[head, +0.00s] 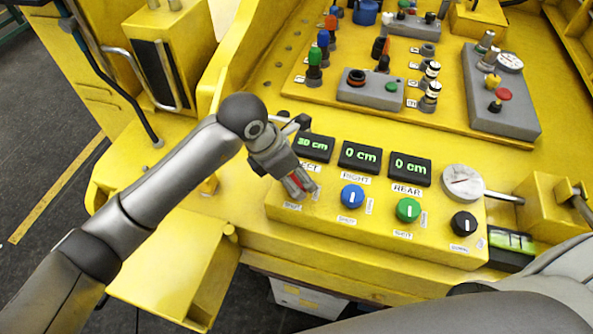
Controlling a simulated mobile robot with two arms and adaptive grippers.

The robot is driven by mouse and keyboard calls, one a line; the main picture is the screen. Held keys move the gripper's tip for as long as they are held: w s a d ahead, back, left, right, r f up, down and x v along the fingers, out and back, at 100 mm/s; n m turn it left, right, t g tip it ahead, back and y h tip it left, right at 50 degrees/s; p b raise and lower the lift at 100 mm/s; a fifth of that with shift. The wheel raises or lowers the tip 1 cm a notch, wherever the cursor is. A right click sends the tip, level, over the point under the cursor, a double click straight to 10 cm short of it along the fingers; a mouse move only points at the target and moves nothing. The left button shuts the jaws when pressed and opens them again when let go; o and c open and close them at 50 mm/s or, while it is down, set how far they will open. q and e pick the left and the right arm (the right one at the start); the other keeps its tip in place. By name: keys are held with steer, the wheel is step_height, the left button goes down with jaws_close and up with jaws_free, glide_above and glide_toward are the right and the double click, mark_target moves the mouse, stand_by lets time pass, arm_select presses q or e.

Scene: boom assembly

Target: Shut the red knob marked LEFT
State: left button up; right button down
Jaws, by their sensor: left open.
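The red knob (297,182) is on the front of the yellow control panel, below the left display (314,147), which reads about 30 cm in green. Most of the knob is hidden by my left gripper (303,188), whose open fingers are down around or just in front of it. I cannot tell whether they touch it. The label above the knob is partly covered by the gripper. A small label sits below it. My right gripper is out of view.
To the right are a blue knob (352,195), a green knob (408,209) and a black knob (464,222). The middle display (360,157) and right display (410,168) read 0 cm. A round gauge (462,182) stands beside them. Several valves and switches fill the panel behind.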

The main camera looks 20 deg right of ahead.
arm_select(q)
steer(key=shift+d+f, duration=0.2)
steer(key=shift+f, duration=0.35)
steer(key=c, duration=1)
steer(key=shift+f+b, duration=0.1)
steer(key=shift+b, duration=0.45)
steer(key=m+g+b, duration=0.1)
steer(key=m+b, duration=0.2)
steer(key=b, duration=0.1)
steer(key=m+g+b, duration=0.1)
steer(key=m+b, duration=0.2)
steer(key=b, duration=0.2)
steer(key=m+g+b, duration=0.1)
steer(key=m+b, duration=0.2)
steer(key=b, duration=0.1)
steer(key=shift+w+d+y+b, duration=0.1)
steer(key=shift+w+y+b, duration=0.2)
steer(key=shift+y, duration=0.1)
steer(key=m+g+b, duration=0.1)
steer(key=m, duration=0.2)
steer(key=shift+y+b, duration=0.35)
steer(key=shift+y, duration=0.05)
steer(key=m, duration=0.2)
steer(key=shift+d+r+m+g+y, duration=0.1)
steer(key=shift+r+m+g+y, duration=0.1)
steer(key=shift+m+g+y, duration=0.4)
steer(key=shift+m+y, duration=0.3)
steer(key=shift+m, duration=1)
